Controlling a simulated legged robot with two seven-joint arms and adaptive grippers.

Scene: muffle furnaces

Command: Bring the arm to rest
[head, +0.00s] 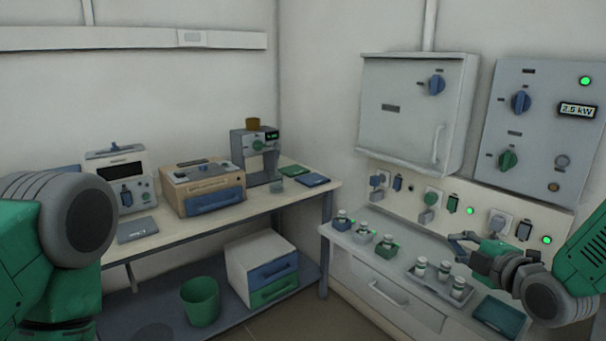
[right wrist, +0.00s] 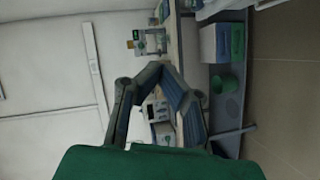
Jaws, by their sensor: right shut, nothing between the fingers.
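My right gripper (head: 458,243) reaches in from the right over the right-hand bench. It is shut and empty, with bare space around its fingertips. It also shows in the right wrist view (right wrist: 163,68), where its two bent fingers come together at the tips. My left arm fills the left edge of the head view, but its gripper is out of frame.
The right-hand bench (head: 345,238) bears several small jars; a dark tray (head: 499,315) lies near its right end. Sockets and control boxes (head: 417,105) are on the wall behind. The left table (head: 290,197) holds instruments. A green bin (head: 200,303) stands below.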

